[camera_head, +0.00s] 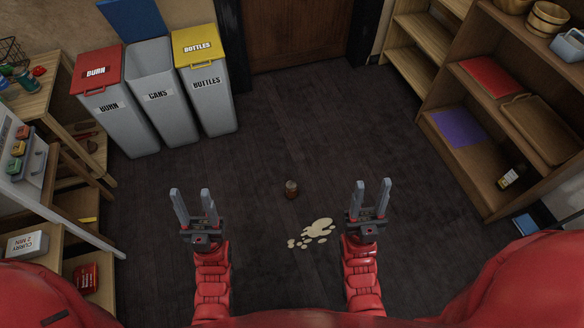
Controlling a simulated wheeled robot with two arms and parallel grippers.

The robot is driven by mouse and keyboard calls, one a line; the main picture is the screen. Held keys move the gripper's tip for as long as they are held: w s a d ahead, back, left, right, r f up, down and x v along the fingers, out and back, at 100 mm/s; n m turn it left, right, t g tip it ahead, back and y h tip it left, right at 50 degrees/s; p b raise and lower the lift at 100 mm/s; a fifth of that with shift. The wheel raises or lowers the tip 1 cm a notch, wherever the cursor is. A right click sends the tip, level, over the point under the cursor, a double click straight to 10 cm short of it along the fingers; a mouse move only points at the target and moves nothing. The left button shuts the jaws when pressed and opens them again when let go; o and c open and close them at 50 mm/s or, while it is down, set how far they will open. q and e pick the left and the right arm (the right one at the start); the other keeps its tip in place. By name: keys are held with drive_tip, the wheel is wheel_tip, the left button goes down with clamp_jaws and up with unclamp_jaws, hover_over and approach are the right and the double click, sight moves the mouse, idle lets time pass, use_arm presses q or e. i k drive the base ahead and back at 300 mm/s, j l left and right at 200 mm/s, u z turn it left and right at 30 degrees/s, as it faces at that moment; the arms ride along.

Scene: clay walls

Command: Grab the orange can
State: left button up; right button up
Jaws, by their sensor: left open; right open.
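A pale spill (318,228) lies on the floor just nearer than the can. Burn (118,120), cans (165,113) and bottles (209,101) bins stand at back left. A wooden shelf (478,165) is at right, a cluttered table (32,105) at left.

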sight(291, 187)
drive_tip(key=k+l, duration=0.15)
drive_tip(key=k, duration=0.25)
drive_tip(key=i+j+u, duration=0.1)
drive_tip(key=i+j, duration=0.15)
drive_tip(key=i, duration=0.3)
drive_tip(key=i+j+u, duration=0.15)
drive_tip(key=i, duration=0.4)
drive_tip(key=i+j+u, duration=0.1)
drive_tip(key=i+j, duration=0.15)
drive_tip(key=i, duration=0.3)
